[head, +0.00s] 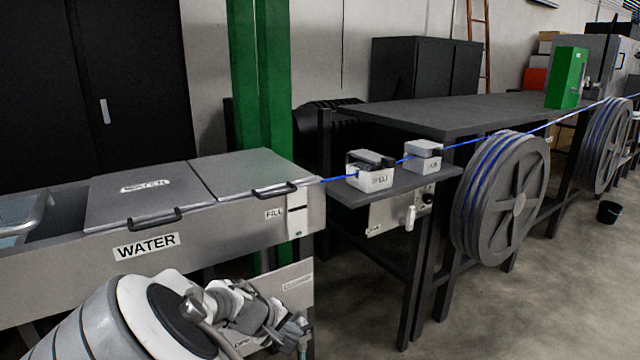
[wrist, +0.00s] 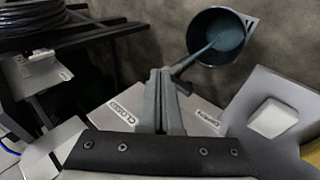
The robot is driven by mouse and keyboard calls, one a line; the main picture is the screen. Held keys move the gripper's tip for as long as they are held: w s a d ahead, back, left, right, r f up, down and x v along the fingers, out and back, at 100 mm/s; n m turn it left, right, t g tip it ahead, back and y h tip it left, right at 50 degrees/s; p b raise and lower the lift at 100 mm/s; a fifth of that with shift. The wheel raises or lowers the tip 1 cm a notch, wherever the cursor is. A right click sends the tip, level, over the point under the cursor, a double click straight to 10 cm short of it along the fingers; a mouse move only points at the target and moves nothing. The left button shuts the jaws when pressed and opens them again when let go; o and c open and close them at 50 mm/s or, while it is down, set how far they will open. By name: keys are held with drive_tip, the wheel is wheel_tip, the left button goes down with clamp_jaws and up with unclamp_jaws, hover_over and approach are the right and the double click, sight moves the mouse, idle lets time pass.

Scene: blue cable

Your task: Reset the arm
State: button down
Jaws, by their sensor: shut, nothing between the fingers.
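My gripper (head: 297,330) is at the lower middle of the head view, in front of the water trough. In the wrist view its two fingers (wrist: 160,78) are pressed together with nothing between them. My arm is folded low in front of the trough. The blue cable (head: 465,144) runs from the trough's right end, through two small white units, past the large reels toward the far right. Its part inside the closed trough is hidden.
The trough (head: 60,262) is marked WATER and has grey lids (head: 140,190). In the wrist view a dark bucket (wrist: 190,42) with bluish contents lies beyond the fingertips, near a panel labelled CLOSED (wrist: 122,113). A reel (head: 515,200) stands right. Floor is open at lower right.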

drive_tip(key=s+d+r+m+g+y, duration=0.3)
drive_tip(key=s+d+r+m+y, duration=0.25)
drive_tip(key=s+d+r, duration=0.75)
drive_tip(key=s+d+r+m+t, duration=0.1)
drive_tip(key=s+d+r, duration=0.3)
drive_tip(key=s, duration=0.2)
drive_tip(key=s+d+r+m+t, duration=0.1)
drive_tip(key=s+d+r+t, duration=0.1)
drive_tip(key=s+d+r, duration=0.35)
wheel_tip(320, 180, up, 13)
drive_tip(key=a+p, duration=0.2)
drive_tip(key=p, duration=1.3)
drive_tip(key=shift+s+h+p, duration=0.3)
drive_tip(key=shift+s+h, duration=0.05)
drive_tip(key=shift+s, duration=0.05)
